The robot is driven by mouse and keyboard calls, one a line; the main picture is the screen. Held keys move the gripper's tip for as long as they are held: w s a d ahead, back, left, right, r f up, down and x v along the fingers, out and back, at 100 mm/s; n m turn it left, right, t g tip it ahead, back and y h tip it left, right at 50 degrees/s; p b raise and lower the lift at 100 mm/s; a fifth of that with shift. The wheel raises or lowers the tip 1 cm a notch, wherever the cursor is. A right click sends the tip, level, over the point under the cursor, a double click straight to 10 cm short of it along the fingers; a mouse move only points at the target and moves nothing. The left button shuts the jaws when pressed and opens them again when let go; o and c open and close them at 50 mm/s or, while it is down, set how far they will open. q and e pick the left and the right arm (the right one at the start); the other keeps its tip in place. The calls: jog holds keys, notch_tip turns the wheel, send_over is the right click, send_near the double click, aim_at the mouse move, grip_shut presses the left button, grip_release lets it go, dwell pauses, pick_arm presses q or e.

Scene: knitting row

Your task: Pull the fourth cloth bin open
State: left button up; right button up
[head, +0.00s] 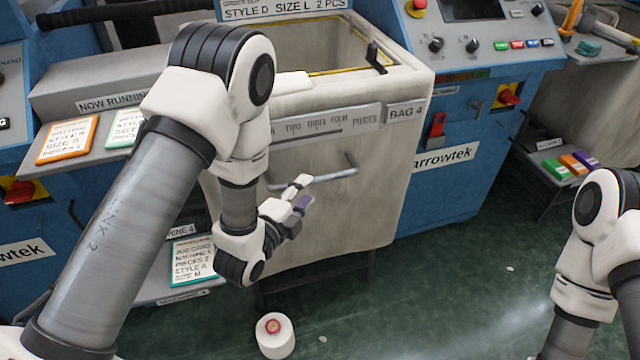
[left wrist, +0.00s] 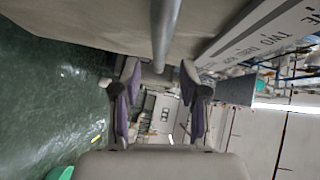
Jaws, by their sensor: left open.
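The fourth cloth bin (head: 370,225), labelled BAG 4, is pale and box-shaped, with an open top and a yellow inner edge. A grey bar handle (head: 335,175) crosses its front; my left arm hides part of the bin's left side. My left gripper (head: 303,190) is open at the bar, close to its middle. In the left wrist view the bar (left wrist: 164,30) comes down from the top, and its end lies between the tips of my open gripper (left wrist: 160,75). I cannot tell whether they touch. My right gripper is outside the views; only my right arm shows.
A white spool with a red top (head: 274,335) stands on the green floor (head: 430,310) before the bin. A blue machine (head: 460,120) stands right of it. Order cards (head: 68,140) lie on a ledge at left. A small shelf (head: 548,190) holds coloured blocks at right.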

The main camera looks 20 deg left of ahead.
aim_at(315, 181)
pick_arm(q)
jog(key=x, duration=0.5)
jog(key=shift+w, duration=0.3)
grip_shut()
jog(key=shift+s+d+f, duration=0.1)
jog(key=shift+s, duration=0.05)
